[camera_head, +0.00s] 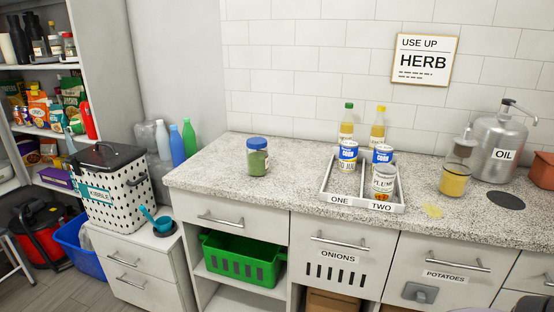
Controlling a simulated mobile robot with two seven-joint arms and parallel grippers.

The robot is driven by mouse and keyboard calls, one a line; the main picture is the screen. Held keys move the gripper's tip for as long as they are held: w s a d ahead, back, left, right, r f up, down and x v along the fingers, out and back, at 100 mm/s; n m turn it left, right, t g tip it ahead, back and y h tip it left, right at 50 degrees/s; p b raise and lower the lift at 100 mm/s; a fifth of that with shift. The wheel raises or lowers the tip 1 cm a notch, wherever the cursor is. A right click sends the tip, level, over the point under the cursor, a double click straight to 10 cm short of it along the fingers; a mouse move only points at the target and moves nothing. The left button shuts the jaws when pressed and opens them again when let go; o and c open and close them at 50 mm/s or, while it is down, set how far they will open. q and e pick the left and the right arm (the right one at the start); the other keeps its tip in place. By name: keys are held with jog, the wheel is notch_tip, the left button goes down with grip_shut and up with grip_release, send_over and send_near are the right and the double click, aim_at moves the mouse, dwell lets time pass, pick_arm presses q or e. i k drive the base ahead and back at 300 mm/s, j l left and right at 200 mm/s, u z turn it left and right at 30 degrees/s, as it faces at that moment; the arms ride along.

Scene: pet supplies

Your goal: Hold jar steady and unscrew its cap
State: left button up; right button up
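A clear jar (258,163) with green contents and a blue cap (257,143) stands upright on the left part of the speckled countertop (215,170). The cap sits on top of the jar. Neither of my grippers shows in the head view, and nothing touches the jar.
A white two-part tray (362,206) labelled ONE and TWO holds cans and bottles right of the jar. A yellow-filled container (454,181) and a metal OIL dispenser (497,147) stand farther right. The counter around the jar is clear. A dotted KIBBLE bin (112,196) stands at left.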

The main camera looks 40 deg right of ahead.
aim_at(257, 160)
jog(key=i+j+z, duration=0.25)
jog(key=z, duration=0.2)
jog(key=i+j+z, duration=0.2)
jog(key=j+z, duration=0.3)
jog(key=i+j+z, duration=0.15)
jog(key=j+z, duration=0.8)
jog(key=j, duration=0.2)
jog(key=j+z, duration=0.45)
jog(key=j, duration=0.25)
